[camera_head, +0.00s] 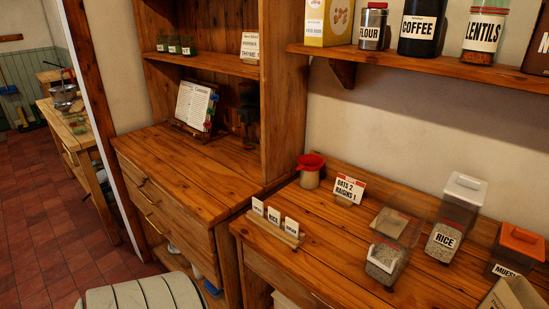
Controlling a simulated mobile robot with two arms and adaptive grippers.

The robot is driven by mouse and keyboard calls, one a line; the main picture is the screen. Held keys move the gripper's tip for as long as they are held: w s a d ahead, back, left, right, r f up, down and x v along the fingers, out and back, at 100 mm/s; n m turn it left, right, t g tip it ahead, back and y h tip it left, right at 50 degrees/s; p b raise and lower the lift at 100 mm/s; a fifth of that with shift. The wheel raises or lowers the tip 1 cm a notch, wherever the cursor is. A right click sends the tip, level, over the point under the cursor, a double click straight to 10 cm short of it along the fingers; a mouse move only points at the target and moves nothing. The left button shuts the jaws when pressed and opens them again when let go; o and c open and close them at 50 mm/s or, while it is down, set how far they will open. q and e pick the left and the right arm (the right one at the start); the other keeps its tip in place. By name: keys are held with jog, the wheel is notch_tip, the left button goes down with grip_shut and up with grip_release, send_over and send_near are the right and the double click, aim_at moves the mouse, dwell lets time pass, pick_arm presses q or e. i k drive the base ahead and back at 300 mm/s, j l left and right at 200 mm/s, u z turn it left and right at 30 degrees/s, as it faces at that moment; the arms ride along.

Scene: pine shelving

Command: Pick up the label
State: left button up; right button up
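A small wooden rack (262,228) stands at the left front of the right-hand counter and holds three white labels upright. The middle label (274,215) reads RICE. The left label (258,206) and the right label (291,227) have print too small to read surely. A clear container (385,262) with grain in it stands to the right of the rack. A taller clear container (452,220) behind it bears a RICE label. Neither of my grippers is in view.
A card (349,188) reading OATS 2 RAISINS 1 stands behind the rack, beside a red-topped jar (310,171). An orange-lidded container (517,250) stands at far right. A wall shelf (430,66) with jars overhangs the counter. The left counter (185,178) is mostly clear.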

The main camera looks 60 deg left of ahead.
aim_at(273, 216)
jog(key=u, duration=1.75)
